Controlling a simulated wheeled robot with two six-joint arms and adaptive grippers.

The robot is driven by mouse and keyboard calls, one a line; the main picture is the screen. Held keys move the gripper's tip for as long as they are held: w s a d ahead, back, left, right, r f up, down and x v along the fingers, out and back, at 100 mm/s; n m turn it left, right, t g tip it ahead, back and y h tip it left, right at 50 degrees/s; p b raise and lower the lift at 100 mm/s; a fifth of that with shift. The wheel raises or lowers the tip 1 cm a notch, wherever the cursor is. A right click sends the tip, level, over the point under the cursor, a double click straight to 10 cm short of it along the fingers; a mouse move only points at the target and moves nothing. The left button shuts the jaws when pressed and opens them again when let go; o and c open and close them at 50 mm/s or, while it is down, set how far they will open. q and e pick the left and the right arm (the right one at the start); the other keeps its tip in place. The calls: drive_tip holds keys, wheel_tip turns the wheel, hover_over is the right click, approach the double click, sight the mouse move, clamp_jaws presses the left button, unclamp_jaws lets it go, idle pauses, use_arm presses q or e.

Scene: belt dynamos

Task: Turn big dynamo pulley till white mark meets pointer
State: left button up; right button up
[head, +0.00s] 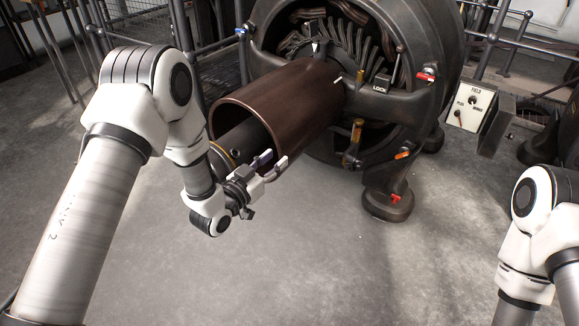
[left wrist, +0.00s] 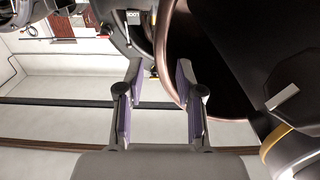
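The big dynamo (head: 425,45) stands at the back, and its brown hollow pulley (head: 290,95) faces me at a slant. A short white mark (head: 338,80) shows on the pulley's far end. A small upright metal piece (head: 315,47), perhaps the pointer, stands above that end, up and left of the mark. My left gripper (head: 268,164) is at the pulley's lower near rim. In the left wrist view its fingers (left wrist: 159,95) are apart, with the rim (left wrist: 164,55) close by the right finger; I cannot tell whether they touch. My right gripper is out of view.
A shaft (head: 235,145) runs inside the pulley. A field switch box (head: 473,107) stands right of the dynamo. Railings (head: 510,50) run behind. A dynamo foot (head: 388,205) rests on the floor, which is clear in front.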

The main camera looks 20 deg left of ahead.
sight(280, 155)
use_arm(q)
drive_tip(key=b+x, duration=0.2)
drive_tip(key=x, duration=0.3)
drive_tip(key=shift+w+d, duration=0.2)
drive_tip(key=shift+w, duration=0.15)
drive_tip(key=shift+w+d+r, duration=0.15)
drive_tip(key=shift+w+r, duration=0.05)
drive_tip(key=shift+w, duration=0.3)
clamp_jaws()
